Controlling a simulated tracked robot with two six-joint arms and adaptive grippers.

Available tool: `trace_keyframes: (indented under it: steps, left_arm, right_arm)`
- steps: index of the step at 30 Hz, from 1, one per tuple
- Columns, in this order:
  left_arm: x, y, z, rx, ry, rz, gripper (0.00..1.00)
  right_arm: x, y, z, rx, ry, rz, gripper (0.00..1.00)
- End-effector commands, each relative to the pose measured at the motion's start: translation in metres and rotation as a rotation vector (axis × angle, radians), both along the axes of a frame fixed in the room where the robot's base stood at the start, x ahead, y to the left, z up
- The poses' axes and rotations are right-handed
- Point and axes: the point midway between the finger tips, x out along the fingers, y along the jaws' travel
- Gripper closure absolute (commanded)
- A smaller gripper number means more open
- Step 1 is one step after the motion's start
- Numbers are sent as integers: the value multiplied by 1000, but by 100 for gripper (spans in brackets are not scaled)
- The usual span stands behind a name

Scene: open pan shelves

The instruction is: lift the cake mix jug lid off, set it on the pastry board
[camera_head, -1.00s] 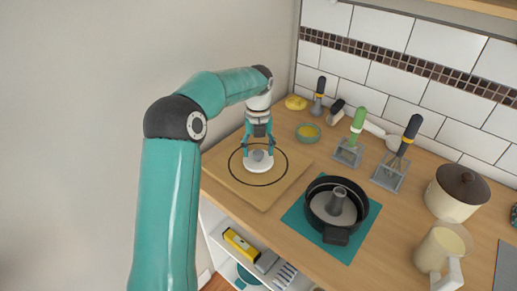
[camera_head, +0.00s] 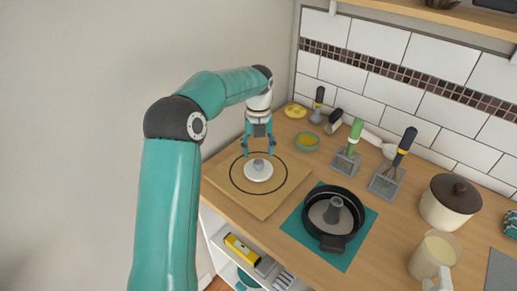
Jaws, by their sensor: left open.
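The white jug lid (camera_head: 258,171) with its grey knob lies flat on the wooden pastry board (camera_head: 263,208), inside the black circle drawn there. My left gripper (camera_head: 258,154) is open just above and behind the lid, its fingers apart with nothing between them. The cake mix jug (camera_head: 433,256) stands without a lid at the lower right, and pale mix shows inside it. My right gripper does not show.
Open shelves lie below the counter's front edge.

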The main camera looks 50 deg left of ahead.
Motion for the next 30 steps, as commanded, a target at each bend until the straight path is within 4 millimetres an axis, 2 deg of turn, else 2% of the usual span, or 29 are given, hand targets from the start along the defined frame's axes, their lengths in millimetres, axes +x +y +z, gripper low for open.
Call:
trace_keyframes:
  steps: [19, 30]
  left_arm:
    - [0, 0, 28, 0, 0, 0, 37]
    - [0, 0, 30, 0, 0, 0, 37]
  right_arm:
    - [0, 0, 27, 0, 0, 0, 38]
    - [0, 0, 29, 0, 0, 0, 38]
